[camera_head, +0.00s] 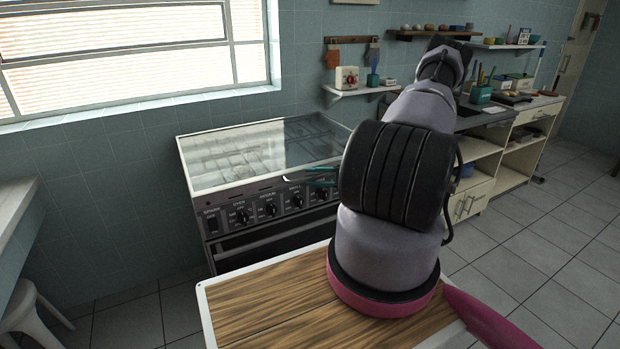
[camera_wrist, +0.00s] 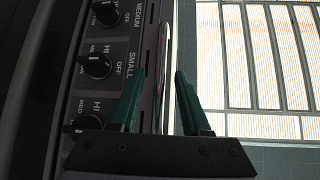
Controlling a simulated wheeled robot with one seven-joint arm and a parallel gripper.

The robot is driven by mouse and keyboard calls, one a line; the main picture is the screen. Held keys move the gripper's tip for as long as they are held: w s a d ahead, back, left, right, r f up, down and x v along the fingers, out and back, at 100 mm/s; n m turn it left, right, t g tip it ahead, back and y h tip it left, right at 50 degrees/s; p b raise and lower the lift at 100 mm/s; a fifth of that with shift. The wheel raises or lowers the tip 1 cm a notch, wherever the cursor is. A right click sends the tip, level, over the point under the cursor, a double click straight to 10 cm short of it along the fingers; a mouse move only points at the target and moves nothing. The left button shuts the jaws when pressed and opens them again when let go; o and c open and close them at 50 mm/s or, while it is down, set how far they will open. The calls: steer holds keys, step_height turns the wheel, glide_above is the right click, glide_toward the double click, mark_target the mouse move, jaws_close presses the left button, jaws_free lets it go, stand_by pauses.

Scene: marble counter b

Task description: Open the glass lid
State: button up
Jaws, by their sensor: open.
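The glass lid (camera_head: 240,155) lies flat and closed over the top of the stove (camera_head: 270,210), with the burners dimly visible through it. My gripper (camera_head: 322,176) is at the lid's front edge, right of its middle, partly hidden by my arm. In the wrist view my gripper (camera_wrist: 161,72) is open, with two green fingers apart. The lid's thin front edge (camera_wrist: 172,45) runs between them in the picture. One finger is on the knob side and the other on the glass side. I cannot tell whether either finger touches the lid.
Control knobs (camera_wrist: 96,62) line the stove front close to one finger. A wooden-topped surface with a white rim (camera_head: 203,300) is in front of the stove. A window (camera_head: 130,55) is behind it, and a shelf counter (camera_head: 520,165) stands at the right.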

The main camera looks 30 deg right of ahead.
steer(key=shift+x, duration=0.8)
jaws_close()
steer(key=shift+s, duration=0.1)
stand_by(0.8)
